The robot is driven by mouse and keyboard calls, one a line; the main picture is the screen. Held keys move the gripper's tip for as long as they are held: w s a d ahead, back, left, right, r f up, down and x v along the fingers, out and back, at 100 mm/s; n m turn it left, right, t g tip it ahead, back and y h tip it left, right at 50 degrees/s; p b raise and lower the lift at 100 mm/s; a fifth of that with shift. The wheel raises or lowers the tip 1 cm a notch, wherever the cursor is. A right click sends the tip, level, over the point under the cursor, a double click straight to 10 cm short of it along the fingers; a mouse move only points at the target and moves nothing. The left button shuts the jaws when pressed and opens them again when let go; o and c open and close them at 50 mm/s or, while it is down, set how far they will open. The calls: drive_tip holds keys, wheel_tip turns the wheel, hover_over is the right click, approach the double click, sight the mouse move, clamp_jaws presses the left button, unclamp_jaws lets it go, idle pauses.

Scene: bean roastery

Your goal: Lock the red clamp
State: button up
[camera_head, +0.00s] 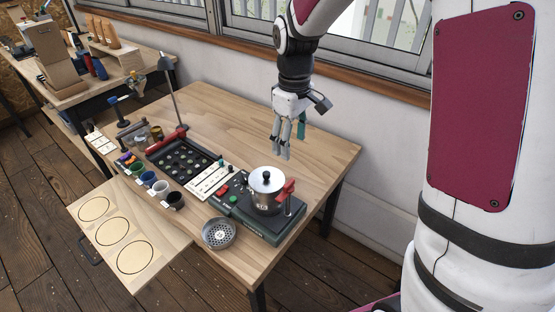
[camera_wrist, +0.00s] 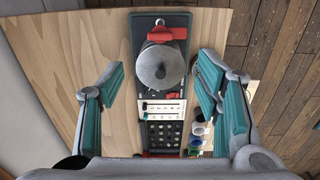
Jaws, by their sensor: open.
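The red clamp (camera_head: 287,189) stands at the right edge of the dark green machine base (camera_head: 262,229), beside a silver lidded pot (camera_head: 266,199). In the wrist view the red clamp (camera_wrist: 166,34) shows as a red bar with a raised block, at the far side of the pot (camera_wrist: 160,66). I cannot tell whether the clamp is locked. My gripper (camera_head: 281,152) hangs fingers-down above the table, behind and above the pot, apart from the clamp. In the wrist view my gripper (camera_wrist: 162,70) is open and empty, its fingers either side of the pot's image.
A round perforated metal dish (camera_head: 219,233) sits in front of the base. A black tray (camera_head: 184,160), several small cups (camera_head: 160,187) and a lamp (camera_head: 172,90) stand to the left. A board with three circles (camera_head: 118,240) extends at the front. The table's back right (camera_head: 325,150) is clear.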

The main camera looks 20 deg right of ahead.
sight(289, 183)
wheel_tip(289, 183, down, 14)
drive_tip(key=shift+w+f+p, duration=0.1)
drive_tip(key=shift+f+p, duration=0.1)
drive_tip(key=shift+p, duration=0.6)
drive_tip(key=c, duration=1.2)
